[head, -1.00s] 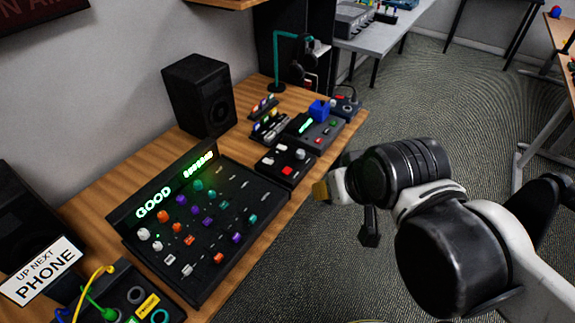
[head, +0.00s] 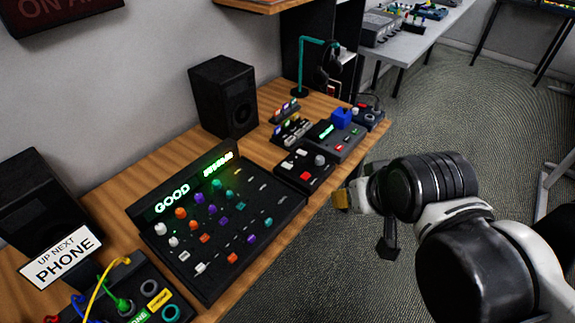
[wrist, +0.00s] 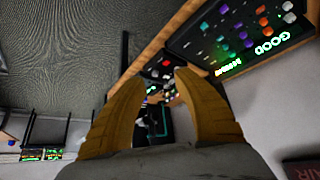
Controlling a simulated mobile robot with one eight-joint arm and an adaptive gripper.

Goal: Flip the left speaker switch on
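The left speaker (head: 38,203), a black box, stands on the wooden desk at the left edge of the head view, partly behind a sign and cut off by the frame. I cannot make out a switch on it. A second black speaker (head: 222,97) stands farther back against the wall. My gripper (head: 342,200) is off the desk's front edge, to the right of the mixer and well apart from the left speaker. In the wrist view its two yellow-brown fingers (wrist: 158,80) are spread with nothing between them.
A mixer (head: 268,240) with knobs and a lit GOOD display fills the desk's middle. An "UP NEXT PHONE" sign (head: 62,258) and a patch box with cables (head: 125,300) stand at front left. Small control boxes (head: 305,170) lie farther right. The carpet (head: 440,110) is open floor.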

